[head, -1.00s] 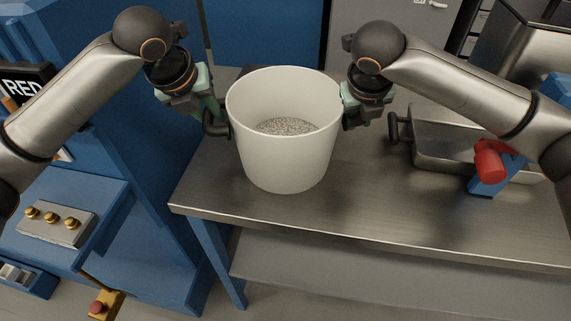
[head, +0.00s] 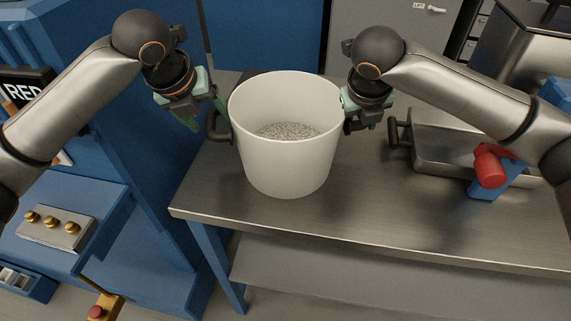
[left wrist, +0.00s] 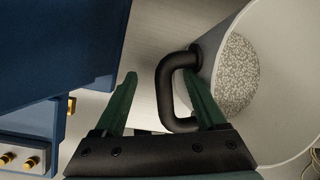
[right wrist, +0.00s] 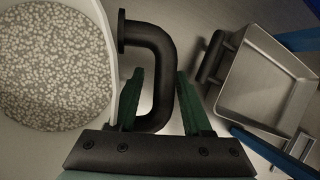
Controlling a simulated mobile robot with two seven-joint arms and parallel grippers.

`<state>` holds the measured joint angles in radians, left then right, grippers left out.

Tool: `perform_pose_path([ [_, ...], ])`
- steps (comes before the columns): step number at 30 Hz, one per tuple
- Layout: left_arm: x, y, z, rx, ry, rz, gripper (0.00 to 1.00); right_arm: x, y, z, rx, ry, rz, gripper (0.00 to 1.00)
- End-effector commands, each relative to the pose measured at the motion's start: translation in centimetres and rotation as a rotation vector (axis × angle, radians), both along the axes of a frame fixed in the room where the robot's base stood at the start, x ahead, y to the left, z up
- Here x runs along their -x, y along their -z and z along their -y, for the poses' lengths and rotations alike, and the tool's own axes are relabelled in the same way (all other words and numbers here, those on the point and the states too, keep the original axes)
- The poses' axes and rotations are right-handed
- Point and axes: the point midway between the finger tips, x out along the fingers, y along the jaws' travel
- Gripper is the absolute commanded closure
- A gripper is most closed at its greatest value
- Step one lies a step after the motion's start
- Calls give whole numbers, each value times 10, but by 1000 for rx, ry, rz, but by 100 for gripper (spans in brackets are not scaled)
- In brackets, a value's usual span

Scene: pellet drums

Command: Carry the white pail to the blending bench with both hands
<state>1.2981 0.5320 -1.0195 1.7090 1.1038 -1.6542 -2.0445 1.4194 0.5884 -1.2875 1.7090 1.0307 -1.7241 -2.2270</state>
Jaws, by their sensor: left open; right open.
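The white pail (head: 285,160), holding grey-white pellets (head: 287,131), stands upright on a steel bench (head: 410,225). It has a black handle on each side. My left gripper (head: 203,112) is open at the left handle (head: 217,127); in the left wrist view that handle's outer bar (left wrist: 165,90) lies between the spread green fingers, with one finger inside the loop. My right gripper (head: 355,105) is open at the right handle; in the right wrist view the handle's bar (right wrist: 163,85) lies between the fingers. The right handle is mostly hidden in the head view.
A steel tray (head: 440,150) with a black handle sits on the bench right of the pail, with a red part (head: 490,165) on a blue bracket beside it. A blue machine (head: 110,190) stands left of the bench. The bench front is clear.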

Motion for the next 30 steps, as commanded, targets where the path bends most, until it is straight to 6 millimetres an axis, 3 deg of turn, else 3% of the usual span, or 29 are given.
perform_pose_path([
  [15, 37, -91, -14, 4, 3, 8, 20, 0, 0, -1, -1, -3, -1, 46],
  [21, 44, -105, -18, 3, 0, 4, 20, 0, 0, -1, 0, -2, -1, 46],
  [30, 45, -106, -18, 2, 0, 3, 20, 0, 0, 0, 0, -1, -1, 43],
])
